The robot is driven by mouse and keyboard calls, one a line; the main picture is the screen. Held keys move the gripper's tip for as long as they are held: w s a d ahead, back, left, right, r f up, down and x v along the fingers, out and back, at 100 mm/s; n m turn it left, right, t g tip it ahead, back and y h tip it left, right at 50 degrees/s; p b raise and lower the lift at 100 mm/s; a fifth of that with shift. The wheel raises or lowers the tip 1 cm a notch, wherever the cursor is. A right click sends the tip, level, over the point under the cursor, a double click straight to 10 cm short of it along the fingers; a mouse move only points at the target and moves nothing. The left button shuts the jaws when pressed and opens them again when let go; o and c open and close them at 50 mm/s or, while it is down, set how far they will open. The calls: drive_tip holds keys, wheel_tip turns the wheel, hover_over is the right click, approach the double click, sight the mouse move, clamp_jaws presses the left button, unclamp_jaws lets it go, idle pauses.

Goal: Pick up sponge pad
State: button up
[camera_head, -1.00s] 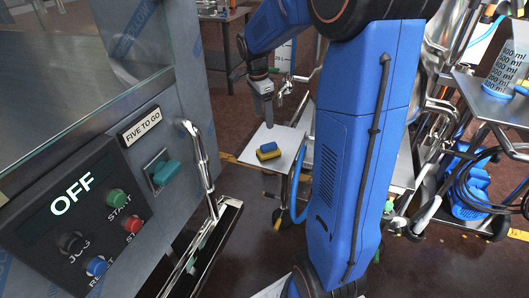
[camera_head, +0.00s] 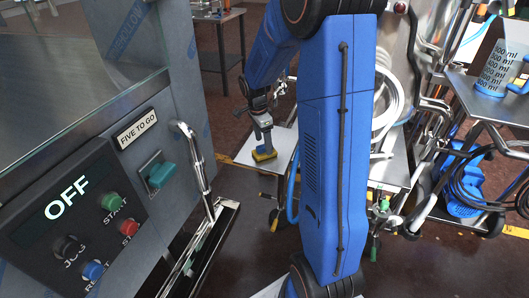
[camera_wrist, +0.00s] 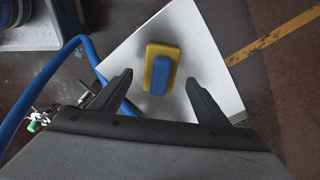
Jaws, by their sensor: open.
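The sponge pad (camera_wrist: 151,67) is yellow with a blue block (camera_wrist: 162,75) on it. It lies on a pale flat cart top (camera_wrist: 212,90). In the wrist view it sits ahead of my gripper (camera_wrist: 160,94), near the middle between the two spread fingers, with a gap on each side. In the head view my gripper (camera_head: 265,145) points down right at the sponge pad (camera_head: 260,156) and hides part of it. Whether the fingers touch it cannot be told. My gripper is open and empty.
A grey machine with a control panel (camera_head: 75,220) and a metal door handle (camera_head: 193,160) stands at the left. A cart with a measuring jug (camera_head: 498,68) is at the right. A blue hose (camera_wrist: 50,75) runs beside the cart top.

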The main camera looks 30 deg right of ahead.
sight(264, 148)
drive_tip(key=f, duration=0.4)
drive_tip(key=shift+d, duration=0.3)
drive_tip(key=c, duration=1.2)
drive_tip(key=shift+r, duration=0.1)
drive_tip(key=shift+c, duration=0.2)
wheel_tip(264, 148, up, 10)
drive_tip(key=shift+f, duration=0.1)
